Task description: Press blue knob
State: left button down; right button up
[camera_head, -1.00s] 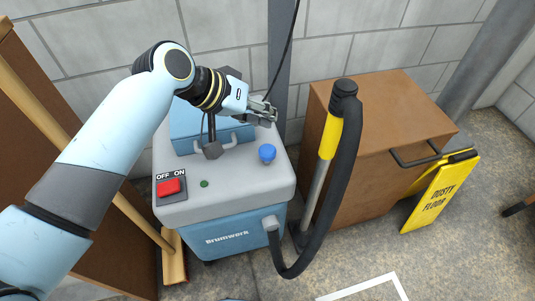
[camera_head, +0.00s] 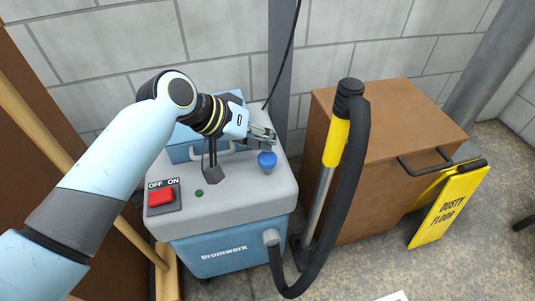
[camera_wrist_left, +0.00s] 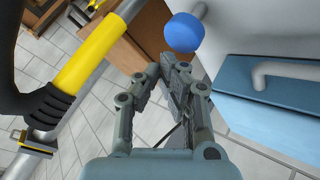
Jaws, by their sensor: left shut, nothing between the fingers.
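The blue knob (camera_head: 267,160) stands on the grey top of the Brumwerk machine (camera_head: 245,185), near its right side. It also shows in the left wrist view (camera_wrist_left: 184,33), just beyond the fingertips. My left gripper (camera_head: 268,138) is shut and empty, close behind the knob in the head view. In the left wrist view its fingertips (camera_wrist_left: 172,62) lie just below the knob in the picture, and I cannot tell whether they touch it. My right gripper is not in view.
A red OFF/ON switch (camera_head: 161,196) and a small green light (camera_head: 199,193) are on the machine top. A black hose with a yellow grip (camera_head: 336,142) rises close to the right. A brown cabinet (camera_head: 400,115) and yellow sign (camera_head: 447,207) stand farther right.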

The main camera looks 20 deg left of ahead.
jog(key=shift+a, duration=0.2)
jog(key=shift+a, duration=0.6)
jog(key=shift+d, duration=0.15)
pick_arm(q)
jog(key=shift+f, duration=0.4)
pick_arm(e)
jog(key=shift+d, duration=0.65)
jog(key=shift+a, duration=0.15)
